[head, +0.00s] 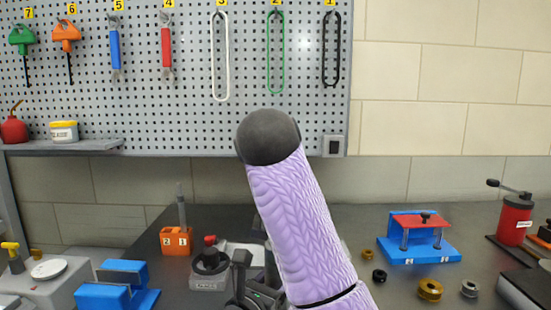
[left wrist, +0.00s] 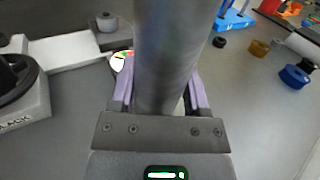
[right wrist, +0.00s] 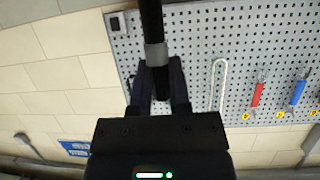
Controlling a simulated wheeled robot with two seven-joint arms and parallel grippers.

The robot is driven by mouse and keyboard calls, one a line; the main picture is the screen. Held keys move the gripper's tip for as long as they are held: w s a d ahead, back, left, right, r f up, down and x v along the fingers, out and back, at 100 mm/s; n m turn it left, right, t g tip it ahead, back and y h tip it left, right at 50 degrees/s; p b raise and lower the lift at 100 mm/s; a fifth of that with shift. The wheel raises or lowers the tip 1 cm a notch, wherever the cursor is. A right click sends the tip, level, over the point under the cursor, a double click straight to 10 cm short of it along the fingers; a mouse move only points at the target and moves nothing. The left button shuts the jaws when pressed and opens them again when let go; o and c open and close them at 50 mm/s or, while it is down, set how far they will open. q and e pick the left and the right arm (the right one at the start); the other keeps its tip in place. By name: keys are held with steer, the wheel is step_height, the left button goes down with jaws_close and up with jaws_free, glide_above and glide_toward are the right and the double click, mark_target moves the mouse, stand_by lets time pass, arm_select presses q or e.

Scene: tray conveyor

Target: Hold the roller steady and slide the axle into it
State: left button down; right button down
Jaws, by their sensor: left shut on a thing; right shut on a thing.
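The roller (left wrist: 165,40) is a thick dark grey cylinder in the left wrist view. My left gripper (left wrist: 161,90) is shut on it; the roller runs out past the top edge of the picture. The axle (right wrist: 151,20) is a thin black rod with a light grey collar in the right wrist view. My right gripper (right wrist: 159,85) is shut on it, and its far end is out of the picture. In the head view, a purple-sleeved arm link of mine covers the middle. A dark gripper part shows beside it, but roller and axle cannot be made out there.
A block labelled BLACK (head: 209,274) stands left of the sleeve. An orange block (head: 176,241) with an upright rod is behind it. Blue fixtures stand left (head: 118,297) and right (head: 420,250). Loose rings (head: 430,290) lie at right. A pegboard (head: 190,80) backs the bench.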

steer(key=shift+f, duration=0.2)
steer(key=shift+f, duration=0.3)
steer(key=shift+f, duration=0.35)
steer(key=shift+c, duration=2.4)
jaws_free()
steer(key=v, duration=1.2)
steer(key=shift+f, duration=0.1)
